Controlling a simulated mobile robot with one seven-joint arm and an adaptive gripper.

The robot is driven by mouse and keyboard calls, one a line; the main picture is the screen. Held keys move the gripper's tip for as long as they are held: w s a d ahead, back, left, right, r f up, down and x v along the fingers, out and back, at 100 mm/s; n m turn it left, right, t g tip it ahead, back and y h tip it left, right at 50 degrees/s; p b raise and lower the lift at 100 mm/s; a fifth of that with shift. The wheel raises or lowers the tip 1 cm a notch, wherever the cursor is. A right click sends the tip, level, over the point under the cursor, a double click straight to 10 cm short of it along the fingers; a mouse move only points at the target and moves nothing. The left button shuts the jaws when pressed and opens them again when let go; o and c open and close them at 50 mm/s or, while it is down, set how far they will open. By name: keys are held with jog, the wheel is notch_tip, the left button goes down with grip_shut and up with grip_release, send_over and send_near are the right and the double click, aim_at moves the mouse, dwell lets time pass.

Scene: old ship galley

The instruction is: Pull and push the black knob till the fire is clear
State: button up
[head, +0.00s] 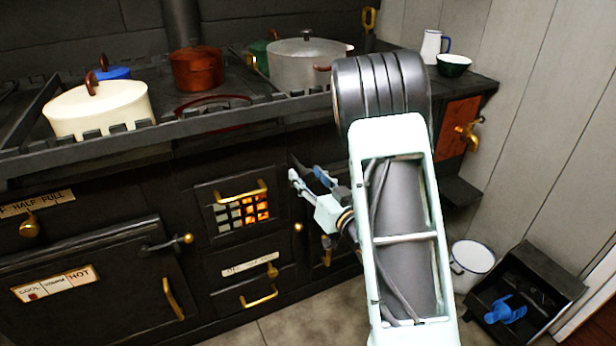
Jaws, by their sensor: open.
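The fire glows orange behind the barred grate (240,212) in the front of the black stove, with dark bars and some dark patches across it. I cannot make out a black knob; the knobs I see are brass. One brass knob (298,227) sits right of the grate. Another brass knob (272,270) is on the lower door, by a white label. My gripper (306,172) is open, just right of the grate and close to the stove front. A dark pointed shape shows by its fingertips; I cannot tell what it is. My arm hides the stove front to the right.
A cream pot (98,112), a red-brown pot (196,70) and a large grey pot (296,66) stand on the railed stovetop. The oven door (90,285) is shut at left. A white bucket (470,266) and a black bin (535,285) stand on the floor at right.

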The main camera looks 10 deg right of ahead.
jog(key=v, duration=0.7)
jog(key=shift+s, duration=0.15)
jog(key=shift+r, duration=0.1)
jog(key=shift+c, duration=0.2)
